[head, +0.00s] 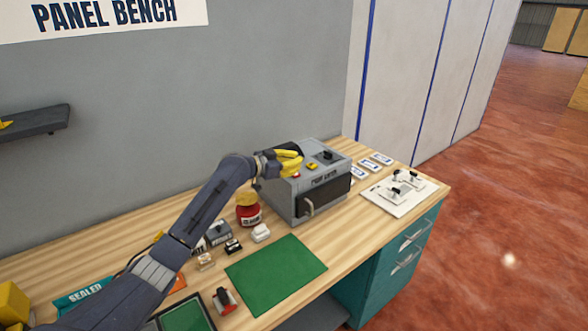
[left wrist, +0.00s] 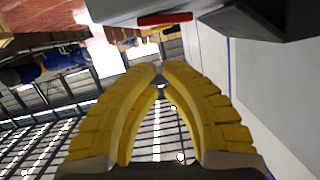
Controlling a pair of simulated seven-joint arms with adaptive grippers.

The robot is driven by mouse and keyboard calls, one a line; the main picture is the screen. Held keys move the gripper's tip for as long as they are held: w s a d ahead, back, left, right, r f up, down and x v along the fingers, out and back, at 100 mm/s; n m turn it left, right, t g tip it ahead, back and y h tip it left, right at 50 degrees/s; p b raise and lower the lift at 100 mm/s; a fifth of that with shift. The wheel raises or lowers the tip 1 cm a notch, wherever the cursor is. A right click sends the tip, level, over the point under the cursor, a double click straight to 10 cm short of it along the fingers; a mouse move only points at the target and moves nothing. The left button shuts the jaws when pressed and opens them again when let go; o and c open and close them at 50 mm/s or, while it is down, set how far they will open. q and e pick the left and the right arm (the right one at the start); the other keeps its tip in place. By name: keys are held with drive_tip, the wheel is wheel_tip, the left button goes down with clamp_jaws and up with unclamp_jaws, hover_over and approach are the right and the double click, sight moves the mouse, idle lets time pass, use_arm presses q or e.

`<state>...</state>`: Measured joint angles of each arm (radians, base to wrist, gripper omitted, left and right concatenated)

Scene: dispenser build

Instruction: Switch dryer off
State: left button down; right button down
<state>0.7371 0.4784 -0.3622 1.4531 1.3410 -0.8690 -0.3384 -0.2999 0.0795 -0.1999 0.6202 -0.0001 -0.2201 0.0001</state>
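The dryer is a grey box (head: 285,200) with a dark front window and a handle, standing on the wooden bench. Its top carries a small red part (head: 296,175), a yellow part (head: 312,166) and a black knob (head: 328,155). My left gripper (head: 299,160) has yellow fingers and is over the left part of the dryer's top, near the red part. In the left wrist view its fingertips (left wrist: 161,66) come together with nothing between them. A red bar (left wrist: 165,19) on a grey surface shows just beyond them. Contact cannot be told. My right gripper is not in view.
A red jar (head: 249,213) stands left of the dryer, with small blocks in front of it. A green mat (head: 275,275) lies in front. A white board with black fittings (head: 400,195) and blue-and-white cards (head: 370,165) lie to the right.

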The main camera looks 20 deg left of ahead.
use_arm(q)
drive_tip(key=v, duration=1)
drive_tip(key=shift+r, duration=0.25)
drive_tip(key=shift+w, duration=0.1)
